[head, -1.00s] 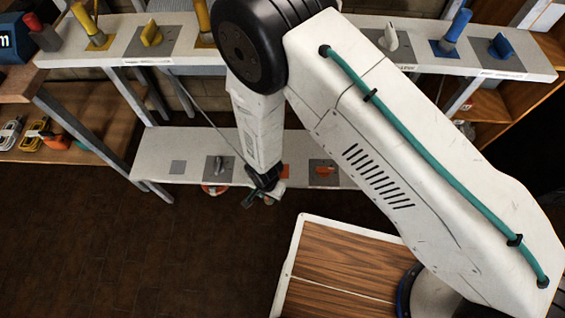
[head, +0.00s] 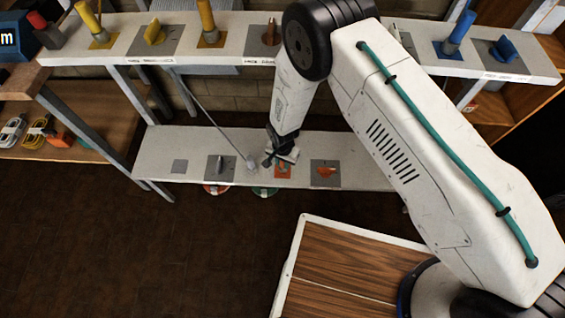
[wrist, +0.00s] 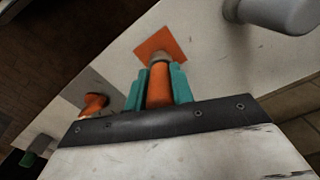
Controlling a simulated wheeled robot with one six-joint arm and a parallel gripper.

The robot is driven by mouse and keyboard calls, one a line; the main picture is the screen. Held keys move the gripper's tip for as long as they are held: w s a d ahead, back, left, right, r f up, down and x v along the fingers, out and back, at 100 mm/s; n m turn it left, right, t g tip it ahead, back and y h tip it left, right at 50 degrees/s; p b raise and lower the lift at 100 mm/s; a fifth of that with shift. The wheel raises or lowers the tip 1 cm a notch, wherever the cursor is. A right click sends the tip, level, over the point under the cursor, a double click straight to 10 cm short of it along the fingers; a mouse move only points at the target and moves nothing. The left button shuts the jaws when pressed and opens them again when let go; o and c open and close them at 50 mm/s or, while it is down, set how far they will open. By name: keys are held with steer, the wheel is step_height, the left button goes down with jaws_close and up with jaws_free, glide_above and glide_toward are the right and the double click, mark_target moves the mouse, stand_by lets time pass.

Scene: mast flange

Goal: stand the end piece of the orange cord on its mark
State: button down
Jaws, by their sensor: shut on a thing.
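My gripper (wrist: 158,88) has teal fingers, shut on the orange end piece (wrist: 159,84), a cylinder with a greyish tip. The orange square mark (wrist: 160,43) lies on the pale shelf just beyond that tip in the wrist view. The tip overlaps the mark's near edge in the picture; I cannot tell whether it touches. In the head view my gripper (head: 272,158) is at the lower shelf, just left of the mark (head: 283,171). The end piece is hard to make out there, and I cannot make out its cord.
A grey cylindrical piece (wrist: 285,10) stands close by on the shelf; a thin grey cord reaches it (head: 250,163) in the head view. An orange fitting (head: 326,170) sits on a grey plate right of the mark. The upper shelf (head: 350,62) holds several coloured pieces.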

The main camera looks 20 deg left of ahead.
steer(key=shift+f, duration=0.5)
steer(key=shift+f, duration=0.1)
steer(key=c, duration=1.2)
jaws_free()
step_height(320, 180, up, 8)
steer(key=shift+f, duration=0.15)
